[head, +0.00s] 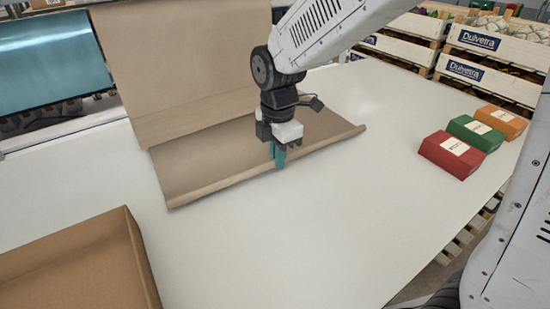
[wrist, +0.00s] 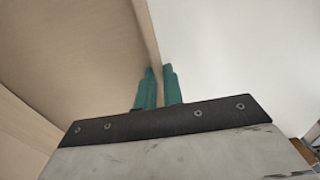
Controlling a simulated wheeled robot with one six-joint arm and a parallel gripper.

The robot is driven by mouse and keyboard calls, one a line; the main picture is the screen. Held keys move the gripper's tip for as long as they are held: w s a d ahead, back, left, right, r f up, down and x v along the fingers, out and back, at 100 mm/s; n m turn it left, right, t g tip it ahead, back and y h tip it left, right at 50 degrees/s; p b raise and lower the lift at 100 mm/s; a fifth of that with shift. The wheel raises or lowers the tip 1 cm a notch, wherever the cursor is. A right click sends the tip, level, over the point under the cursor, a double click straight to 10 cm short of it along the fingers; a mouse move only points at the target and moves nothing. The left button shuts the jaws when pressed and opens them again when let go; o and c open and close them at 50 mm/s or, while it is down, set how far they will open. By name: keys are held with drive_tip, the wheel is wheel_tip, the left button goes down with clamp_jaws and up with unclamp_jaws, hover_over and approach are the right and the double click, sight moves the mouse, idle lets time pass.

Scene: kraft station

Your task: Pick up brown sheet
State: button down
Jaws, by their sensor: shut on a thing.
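The brown sheet (head: 225,160) hangs down at the back of the white table and lies forward over its top, with a curled front edge. It fills the left of the wrist view (wrist: 80,60). My gripper (head: 279,158) points down at the sheet's front edge, right of its middle. Its teal fingers are shut on that edge, which runs up between the fingertips in the wrist view (wrist: 159,85). The fingers hide the small part of the edge that they hold.
An open cardboard box (head: 135,255) stands at the front left of the white table (head: 300,240). Red (head: 452,155), green (head: 476,133) and orange (head: 502,121) packs sit at the right. Wooden crates (head: 490,75) stand behind. The table's front middle is clear.

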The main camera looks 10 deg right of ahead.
drive_tip(key=shift+s+d+r, duration=0.15)
drive_tip(key=shift+s+r, duration=0.05)
drive_tip(key=shift+r, duration=0.8)
drive_tip(key=s+d, duration=0.2)
drive_tip(key=s, duration=0.2)
drive_tip(key=s+d+r, duration=0.1)
drive_tip(key=s+d, duration=0.1)
drive_tip(key=s, duration=0.2)
drive_tip(key=s+d, duration=0.3)
drive_tip(key=s, duration=0.1)
drive_tip(key=shift+s+d+r, duration=0.1)
drive_tip(key=shift+s+r, duration=0.05)
drive_tip(key=shift+s, duration=0.05)
drive_tip(key=shift+s+d+r, duration=0.1)
drive_tip(key=shift+s+d, duration=0.3)
drive_tip(key=shift+s, duration=0.55)
drive_tip(key=shift+s+d+r, duration=0.1)
drive_tip(key=shift+s+d, duration=0.3)
drive_tip(key=shift+s, duration=0.5)
drive_tip(key=shift+s+d, duration=0.4)
drive_tip(key=shift+s, duration=0.55)
drive_tip(key=shift+a, duration=0.1)
